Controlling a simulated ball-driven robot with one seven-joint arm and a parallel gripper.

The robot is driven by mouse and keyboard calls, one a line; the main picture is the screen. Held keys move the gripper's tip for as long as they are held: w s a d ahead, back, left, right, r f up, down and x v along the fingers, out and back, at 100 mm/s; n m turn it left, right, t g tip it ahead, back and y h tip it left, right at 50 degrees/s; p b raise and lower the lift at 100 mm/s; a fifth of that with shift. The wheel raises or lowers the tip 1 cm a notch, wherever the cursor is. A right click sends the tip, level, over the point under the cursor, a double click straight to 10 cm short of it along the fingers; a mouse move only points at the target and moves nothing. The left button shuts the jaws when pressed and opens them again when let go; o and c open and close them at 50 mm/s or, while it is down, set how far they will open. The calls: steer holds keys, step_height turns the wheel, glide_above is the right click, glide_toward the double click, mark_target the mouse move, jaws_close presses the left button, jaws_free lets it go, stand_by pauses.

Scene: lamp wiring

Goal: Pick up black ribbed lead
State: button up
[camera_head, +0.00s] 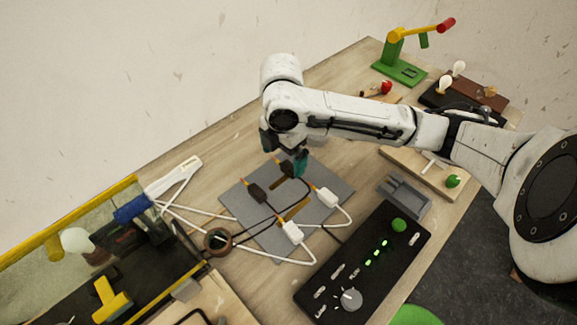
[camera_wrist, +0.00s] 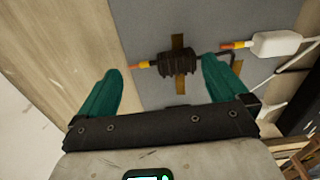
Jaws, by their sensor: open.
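A black ribbed lead (camera_wrist: 178,64) with an orange tip lies on the grey mat (camera_wrist: 140,30), over a brown strip. In the wrist view it is between my gripper's two teal fingers (camera_wrist: 162,65), closer to the right finger. The fingers are apart with nothing clasped. In the head view my gripper (camera_head: 286,158) is over the far part of the mat, by one black lead (camera_head: 286,169). The finger partly hides that lead. A second black lead (camera_head: 256,193) lies to its left. I cannot tell my gripper's exact height above the lead.
White plugs (camera_head: 292,232) (camera_head: 328,197) with orange tips and white cables lie on the mat's near side. A black control box (camera_head: 345,290) stands nearer, a grey tray (camera_head: 405,200) to the right. A brown ring (camera_head: 217,236) lies left of the mat.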

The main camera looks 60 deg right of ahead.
steer(key=shift+f, duration=1)
steer(key=c, duration=0.8)
steer(key=shift+o, duration=0.2)
steer(key=shift+r, duration=0.15)
